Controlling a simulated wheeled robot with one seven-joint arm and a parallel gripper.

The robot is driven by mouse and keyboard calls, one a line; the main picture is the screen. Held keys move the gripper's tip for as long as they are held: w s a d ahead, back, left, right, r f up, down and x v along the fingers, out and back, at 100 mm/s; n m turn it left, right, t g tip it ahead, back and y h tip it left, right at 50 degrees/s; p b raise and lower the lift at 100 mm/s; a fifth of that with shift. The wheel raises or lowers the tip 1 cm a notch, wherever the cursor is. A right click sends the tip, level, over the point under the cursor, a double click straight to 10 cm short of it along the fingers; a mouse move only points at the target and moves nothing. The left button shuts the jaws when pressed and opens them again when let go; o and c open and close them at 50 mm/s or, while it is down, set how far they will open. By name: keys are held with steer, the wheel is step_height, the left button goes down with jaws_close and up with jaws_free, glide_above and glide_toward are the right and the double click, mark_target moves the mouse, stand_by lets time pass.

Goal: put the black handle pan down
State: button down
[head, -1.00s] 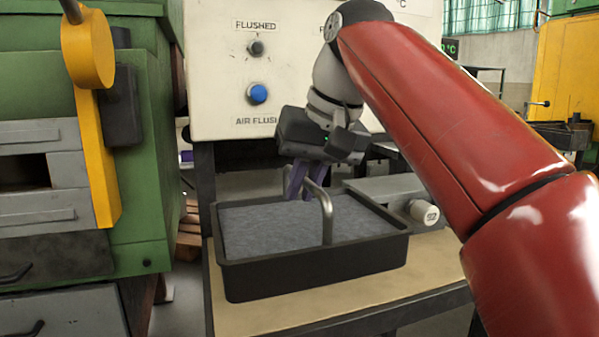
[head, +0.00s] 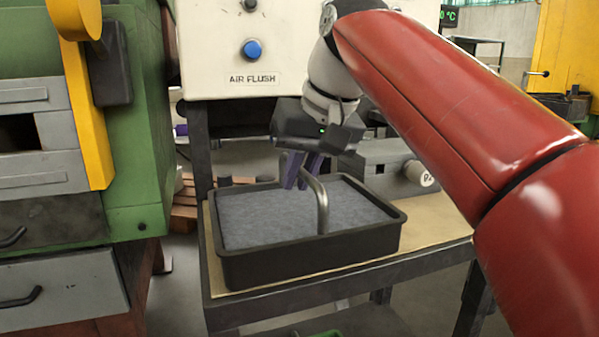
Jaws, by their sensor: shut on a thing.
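The black pan (head: 310,247) is a rectangular tray filled level with grey, granular-looking material. An arched metal handle (head: 322,205) rises over its middle. My gripper (head: 303,180) points down from above, with its purple fingers shut on the far part of the handle. The pan is level over the tan top of the bench (head: 440,250), and its base looks at or very near that surface. I cannot tell for certain whether it touches. The far side of the handle is partly hidden by the fingers.
A cream control panel (head: 230,50) is above and behind. A green cabinet (head: 135,150) with drawers is at left. Bare bench top shows right of the pan.

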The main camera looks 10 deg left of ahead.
steer(key=shift+f+b, duration=0.4)
steer(key=shift+f, duration=0.05)
steer(key=c, duration=1.5)
jaws_free()
steer(key=shift+o, duration=0.6)
